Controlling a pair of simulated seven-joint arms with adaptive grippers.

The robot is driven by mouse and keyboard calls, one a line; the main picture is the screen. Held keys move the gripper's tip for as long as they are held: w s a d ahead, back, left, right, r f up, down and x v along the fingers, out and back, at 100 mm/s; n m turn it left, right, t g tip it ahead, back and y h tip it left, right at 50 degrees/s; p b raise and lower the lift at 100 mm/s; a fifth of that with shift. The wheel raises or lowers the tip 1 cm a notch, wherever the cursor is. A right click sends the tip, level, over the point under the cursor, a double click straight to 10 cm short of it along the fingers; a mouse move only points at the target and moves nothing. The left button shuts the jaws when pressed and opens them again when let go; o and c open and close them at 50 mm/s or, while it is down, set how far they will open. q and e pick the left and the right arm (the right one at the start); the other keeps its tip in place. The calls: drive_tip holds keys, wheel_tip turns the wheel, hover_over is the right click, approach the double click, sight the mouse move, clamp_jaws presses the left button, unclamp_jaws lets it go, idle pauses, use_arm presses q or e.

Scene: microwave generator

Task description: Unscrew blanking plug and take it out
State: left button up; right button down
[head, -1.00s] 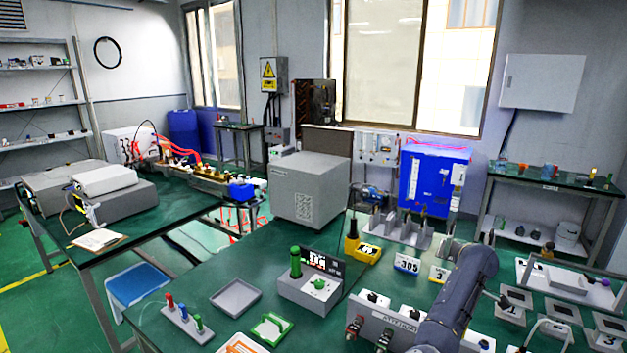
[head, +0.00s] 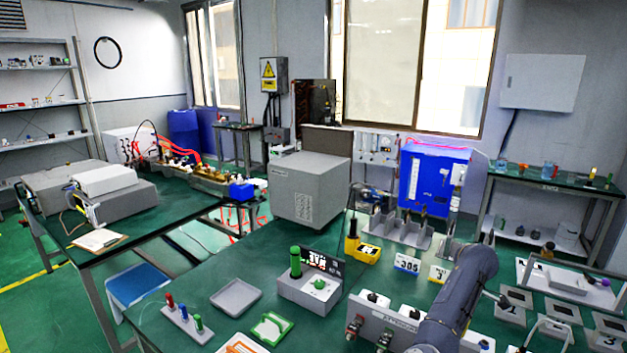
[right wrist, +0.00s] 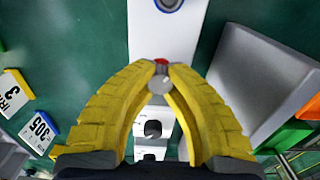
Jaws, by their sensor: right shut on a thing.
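My right gripper (right wrist: 161,72) shows in the right wrist view, its two yellow fingers shut at the tips on a small metallic round piece with a red end, which looks like the blanking plug (right wrist: 158,84). The fingers hide part of it, and I cannot tell whether it is still threaded in. A white box (right wrist: 165,35) lies beyond the fingertips. In the head view a grey-white panel box (head: 375,327) with metal connectors on its front stands at the table's front, partly behind my right arm. My right gripper is not visible there. My left gripper is not in view.
Number signs, one reading 305 (head: 407,263), stand behind the panel box. A grey box with a green handle (head: 312,290), a grey tray (head: 236,297) and a green frame (head: 270,329) lie to its left. Several white blocks crowd the right side.

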drive_tip(key=shift+r, duration=0.1)
drive_tip(key=shift+r, duration=2.9)
